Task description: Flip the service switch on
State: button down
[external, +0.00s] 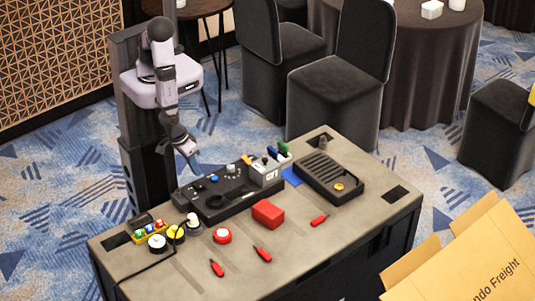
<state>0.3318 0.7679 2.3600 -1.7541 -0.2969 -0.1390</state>
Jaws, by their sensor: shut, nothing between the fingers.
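A black control panel (216,203) lies on the grey workbench, with a blue button (214,178), round knobs and other small parts on its top. The service switch is too small to pick out among these parts, and whether it is on or off cannot be told. My gripper (194,164) is shut and empty. It points down above the rear left part of the panel, close to the blue button in the picture. Whether it touches anything is not clear from this view.
A grey box with coloured pieces (265,174) and a slotted black tray (352,193) stand to the right. A red box (267,214), red button (222,236) and red-handled tools (262,254) lie in front. Rolls (157,243) and a cable are at left. An open carton (470,265) stands front right.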

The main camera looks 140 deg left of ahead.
aim_at(199, 185)
jog(key=shift+w+d+b+x, duration=0.15)
jog(key=shift+b+x, duration=0.1)
jog(key=shift+x, duration=0.55)
jog(key=shift+d+b+x, duration=0.2)
jog(key=shift+b+x, duration=0.05)
jog(key=shift+x, duration=0.6)
jog(key=shift+w+d+b+x, duration=0.15)
jog(key=shift+b+x, duration=0.1)
jog(key=shift+x, duration=0.55)
jog(key=shift+s+f, duration=0.1)
jog(key=shift+f, duration=0.1)
jog(key=shift+f, duration=0.2)
jog(key=shift+s+r+b, duration=0.15)
jog(key=shift+s+b, duration=0.25)
jog(key=shift+s, duration=0.3)
